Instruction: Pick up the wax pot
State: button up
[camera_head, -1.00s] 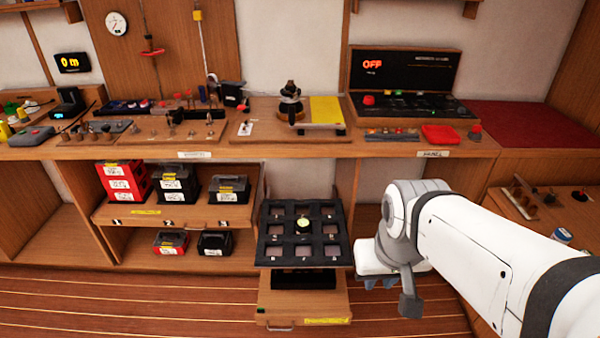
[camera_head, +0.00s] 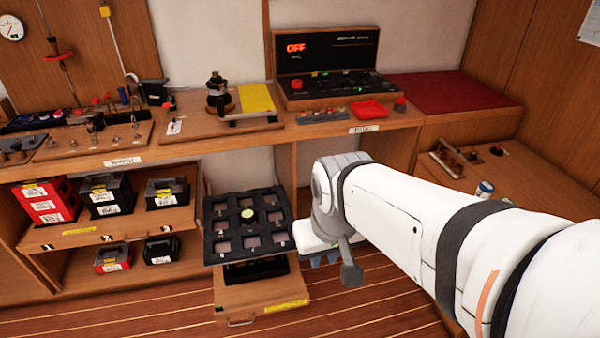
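A small pot with a white and blue side (camera_head: 484,190) stands on the lower wooden bench at the right; it may be the wax pot, but its label is too small to read. My gripper (camera_head: 325,261) hangs low in front of the bench, right of the black compartment tray and well left of this pot. My arm's wrist partly hides it. Its fingertips are small and I cannot tell whether they are open.
A black compartment tray (camera_head: 248,226) sits on a pulled-out drawer (camera_head: 262,300) beside my gripper. A control panel reading OFF (camera_head: 328,62) and a dark pot-like device (camera_head: 218,95) stand on the upper bench. Wooden holders (camera_head: 452,163) sit left of the small pot.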

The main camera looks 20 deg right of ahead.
aim_at(485, 189)
jog(key=z, duration=1.55)
jog(key=i, duration=1.55)
jog(key=z, duration=0.3)
